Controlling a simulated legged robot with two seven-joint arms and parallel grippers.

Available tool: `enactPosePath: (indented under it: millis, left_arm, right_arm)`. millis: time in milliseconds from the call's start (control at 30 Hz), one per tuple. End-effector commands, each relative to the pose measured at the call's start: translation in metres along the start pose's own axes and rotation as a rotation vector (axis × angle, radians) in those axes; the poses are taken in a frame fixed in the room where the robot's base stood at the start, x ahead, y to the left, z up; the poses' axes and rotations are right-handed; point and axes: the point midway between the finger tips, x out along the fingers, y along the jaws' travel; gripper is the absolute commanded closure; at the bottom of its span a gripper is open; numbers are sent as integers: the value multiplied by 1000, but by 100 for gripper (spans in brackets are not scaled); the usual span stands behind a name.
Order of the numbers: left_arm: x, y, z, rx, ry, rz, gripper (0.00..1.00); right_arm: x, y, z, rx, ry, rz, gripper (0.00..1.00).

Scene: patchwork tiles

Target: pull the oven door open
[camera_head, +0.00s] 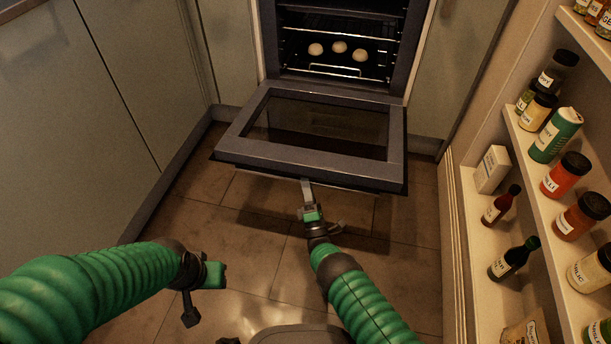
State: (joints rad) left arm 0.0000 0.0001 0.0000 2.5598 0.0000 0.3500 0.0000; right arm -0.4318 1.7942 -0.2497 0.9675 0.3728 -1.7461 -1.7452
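The oven door (240,155) is folded down from the oven and lies nearly flat, tilted toward me, with its dark glass pane facing up. The oven cavity (340,28) stands open behind it, with wire racks inside. My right gripper (307,190) is at the middle of the door's front edge, where the handle runs under the rim. Its fingertips are partly hidden by the edge, so I cannot tell whether they are closed on the handle. My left gripper (206,300) is away from the door, low at the left over the floor; its finger opening is unclear.
Three pale round pieces (339,47) sit on the oven rack. A shelf unit (462,215) with several jars and bottles stands close on the right. Grey-green cabinets (70,130) line the left. The tiled floor (215,225) is clear between them.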

Motion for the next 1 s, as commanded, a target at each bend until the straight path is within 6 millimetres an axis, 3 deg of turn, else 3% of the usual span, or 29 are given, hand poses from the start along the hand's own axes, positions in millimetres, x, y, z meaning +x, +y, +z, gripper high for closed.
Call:
enactPosePath:
  millis: [500,533,667,1000]
  left_arm:
    - [2,0,0,0,0,0,64]
    - [2,0,0,0,0,0,64]
    - [2,0,1,0,0,0,64]
    - [2,0,1,0,0,0,64]
  right_arm:
    - [0,-6,4,-12,-11,12,100]
    - [0,-6,4,-12,-11,12,72]
    - [-1,-5,2,-10,-9,13,55]
    - [-1,-3,-1,-7,-3,18,53]
